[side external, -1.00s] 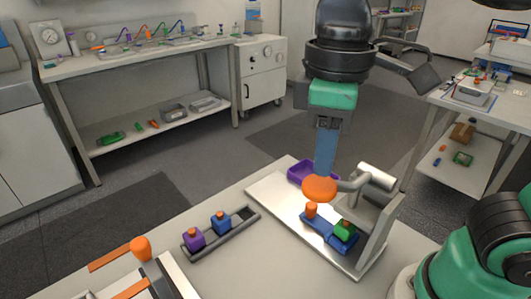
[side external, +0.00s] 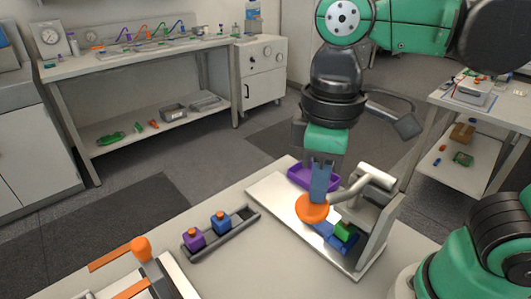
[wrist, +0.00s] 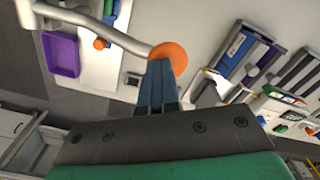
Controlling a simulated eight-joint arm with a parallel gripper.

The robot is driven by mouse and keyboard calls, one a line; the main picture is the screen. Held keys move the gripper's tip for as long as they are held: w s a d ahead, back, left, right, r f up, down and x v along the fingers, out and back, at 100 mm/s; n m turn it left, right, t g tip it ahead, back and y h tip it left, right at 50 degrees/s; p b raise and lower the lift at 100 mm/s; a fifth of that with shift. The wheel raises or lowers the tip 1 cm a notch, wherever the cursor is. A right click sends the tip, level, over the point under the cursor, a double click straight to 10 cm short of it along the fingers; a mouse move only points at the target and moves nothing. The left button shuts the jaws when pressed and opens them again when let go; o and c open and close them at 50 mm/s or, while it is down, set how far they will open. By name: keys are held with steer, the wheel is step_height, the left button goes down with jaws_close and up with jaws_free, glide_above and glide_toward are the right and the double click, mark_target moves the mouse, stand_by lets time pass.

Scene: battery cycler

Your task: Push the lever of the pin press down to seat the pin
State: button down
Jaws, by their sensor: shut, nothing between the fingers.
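The pin press stands on a white base plate (side external: 277,202), with a grey lever (side external: 345,191) that ends in an orange disc-shaped knob (side external: 312,208). My gripper (side external: 318,200) is shut and empty, with its blue fingertips at the top of the knob. In the wrist view the closed fingers (wrist: 157,85) reach the orange knob (wrist: 168,57), and the lever (wrist: 100,28) runs off to the upper left. The orange pin seen there earlier is hidden behind the knob in the side view.
A purple tray (side external: 300,176) sits behind the press plate. A grey rack (side external: 250,215) with a purple block (side external: 194,239) and a blue block (side external: 221,221) lies to the left. An orange-handled fixture (side external: 141,250) stands at the front left. Bare table lies between them.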

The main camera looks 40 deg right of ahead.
steer(key=shift+d+f, duration=0.1)
steer(key=shift+f, duration=1.15)
step_height(320, 180, up, 10)
stand_by(0.7)
steer(key=w+d+f+m+t, duration=0.6)
steer(key=d+f, duration=0.3)
steer(key=f, duration=0.4)
steer(key=shift+w+d+t, duration=0.25)
steer(key=shift+w+t, duration=0.35)
steer(key=shift+w, duration=0.25)
